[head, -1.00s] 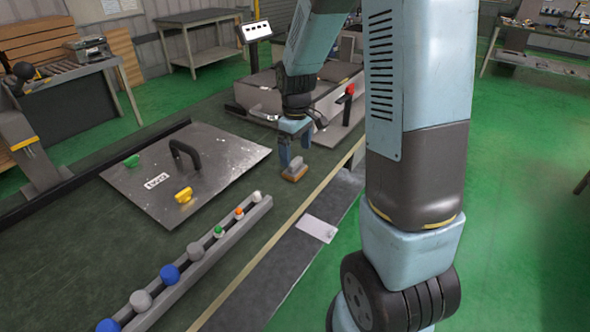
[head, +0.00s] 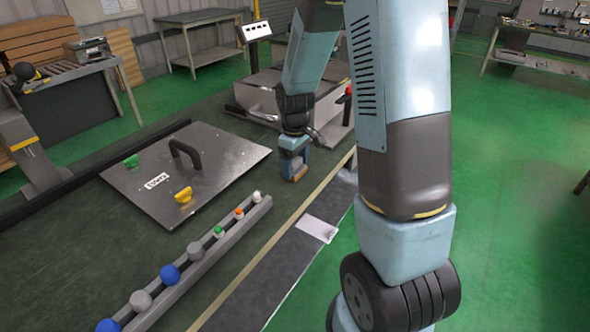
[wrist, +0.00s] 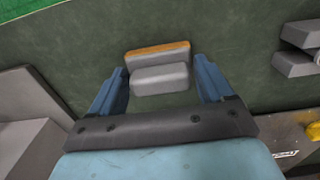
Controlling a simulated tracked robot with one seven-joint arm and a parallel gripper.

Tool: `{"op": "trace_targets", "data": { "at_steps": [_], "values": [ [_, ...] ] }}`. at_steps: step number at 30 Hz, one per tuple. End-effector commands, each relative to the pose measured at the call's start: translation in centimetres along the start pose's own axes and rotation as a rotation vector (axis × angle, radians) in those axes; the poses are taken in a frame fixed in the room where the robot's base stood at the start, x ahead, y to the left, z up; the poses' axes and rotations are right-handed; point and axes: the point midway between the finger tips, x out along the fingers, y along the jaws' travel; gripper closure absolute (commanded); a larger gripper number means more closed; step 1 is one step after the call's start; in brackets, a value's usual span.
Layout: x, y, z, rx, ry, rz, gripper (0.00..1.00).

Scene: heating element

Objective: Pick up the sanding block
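The sanding block (head: 296,173) is a small grey block with an orange-brown base, lying on the dark green bench top near its right edge. In the wrist view the sanding block (wrist: 159,72) lies between the fingertips, its grey handle toward me and its brown edge on the far side. My gripper (head: 293,162) is right above it and points down. In the wrist view my gripper (wrist: 162,80) is open, with a blue finger on each side of the block. A narrow gap shows at the right finger; the left finger is very close to the block. The gripper hides part of the block in the head view.
A metal plate (head: 215,150) with a black handle lies to the left. A grey rail (head: 235,231) with several coloured knobs runs in front. A grey metal box (head: 262,93) stands behind the gripper. A white card (head: 318,229) lies at the right edge.

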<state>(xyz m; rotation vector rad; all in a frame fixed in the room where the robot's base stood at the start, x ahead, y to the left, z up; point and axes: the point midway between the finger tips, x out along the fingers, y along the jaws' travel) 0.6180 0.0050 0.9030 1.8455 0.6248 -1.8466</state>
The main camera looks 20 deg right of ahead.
Motion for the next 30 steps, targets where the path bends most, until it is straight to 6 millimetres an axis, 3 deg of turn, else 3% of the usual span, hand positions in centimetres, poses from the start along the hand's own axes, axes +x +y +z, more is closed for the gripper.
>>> {"op": "trace_targets", "data": {
  "at_steps": [12, 22, 30],
  "values": [
    [0.0, 0.0, 0.0, 0.000, 0.000, 0.000, 0.59],
    [-0.6, 0.0, 0.0, 0.000, 0.002, 0.001, 0.59],
    [-4.1, -0.4, 0.6, 0.001, 0.003, 0.002, 0.59]
  ]
}}
